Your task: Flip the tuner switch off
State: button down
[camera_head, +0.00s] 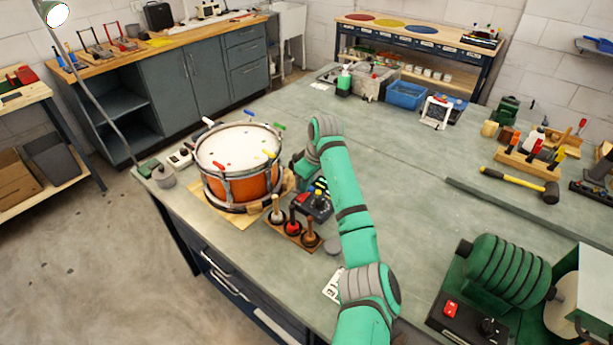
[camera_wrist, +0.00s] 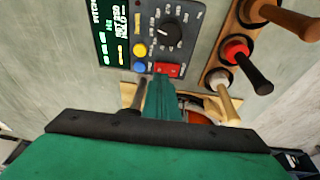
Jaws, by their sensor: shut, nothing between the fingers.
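The tuner (camera_wrist: 185,50) is a dark panel in the wrist view, with a lit green-text display, a round black knob, and yellow and blue buttons. Its red switch (camera_wrist: 169,69) is at the panel's lower edge. My gripper (camera_wrist: 163,82) is shut and empty, with its green fingertips right at the switch, overlapping its near left side in the picture. I cannot tell whether they touch it, and the switch's tilt is unclear. In the head view the tuner (camera_head: 318,207) lies right of the drum, partly hidden by my arm.
An orange drum (camera_head: 240,182) with a white head stands just left of the tuner. A wooden rack (camera_head: 296,236) with several handled tools is beside the tuner; its red-topped tool (camera_wrist: 248,62) is close in the wrist view.

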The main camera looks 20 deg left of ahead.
jog(key=shift+w+f, duration=0.1)
jog(key=shift+f, duration=0.6)
jog(key=shift+f, duration=0.1)
jog(key=shift+w+f, duration=0.1)
jog(key=shift+s+a, duration=0.25)
jog(key=shift+s, duration=0.55)
